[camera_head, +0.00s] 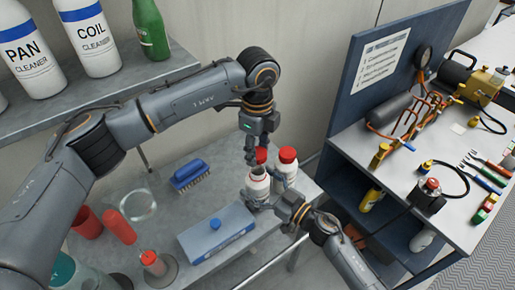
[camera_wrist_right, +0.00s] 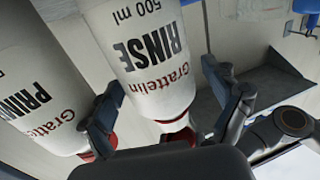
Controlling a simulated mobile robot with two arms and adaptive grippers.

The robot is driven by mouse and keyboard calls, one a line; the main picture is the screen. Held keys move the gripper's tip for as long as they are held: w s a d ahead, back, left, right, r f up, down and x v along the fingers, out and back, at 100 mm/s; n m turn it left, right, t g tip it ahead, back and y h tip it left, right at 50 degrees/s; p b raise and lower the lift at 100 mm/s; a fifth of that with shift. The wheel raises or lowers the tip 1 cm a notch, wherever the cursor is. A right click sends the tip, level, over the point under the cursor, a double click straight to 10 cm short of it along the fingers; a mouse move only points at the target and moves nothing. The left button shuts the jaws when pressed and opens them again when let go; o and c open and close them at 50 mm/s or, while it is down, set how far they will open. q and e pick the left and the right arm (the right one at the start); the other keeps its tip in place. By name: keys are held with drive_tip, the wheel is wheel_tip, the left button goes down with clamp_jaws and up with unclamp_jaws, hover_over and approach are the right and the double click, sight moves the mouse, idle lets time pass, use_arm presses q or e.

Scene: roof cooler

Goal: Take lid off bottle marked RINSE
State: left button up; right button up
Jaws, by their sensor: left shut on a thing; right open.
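The white bottle marked RINSE (camera_wrist_right: 150,55) shows large in the right wrist view, neck pointing down in that picture. In the head view this bottle (camera_head: 257,185) stands on the grey bench. My left gripper (camera_head: 254,158) is above it, shut on its red lid (camera_head: 262,155). A dark spot shows at the bottle's neck below the lid; I cannot tell how wide any gap is. My right gripper (camera_wrist_right: 165,105) is open, one finger on each side of the bottle. It also shows in the head view (camera_head: 262,203).
The red-capped PRIME bottle (camera_wrist_right: 35,95) stands close beside, also in the head view (camera_head: 287,166). A grey-blue box (camera_head: 215,236), a blue brush (camera_head: 190,176) and a glass jar (camera_head: 138,205) share the bench. A tool bench (camera_head: 410,160) stands at right.

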drive_tip(key=v, duration=1.2)
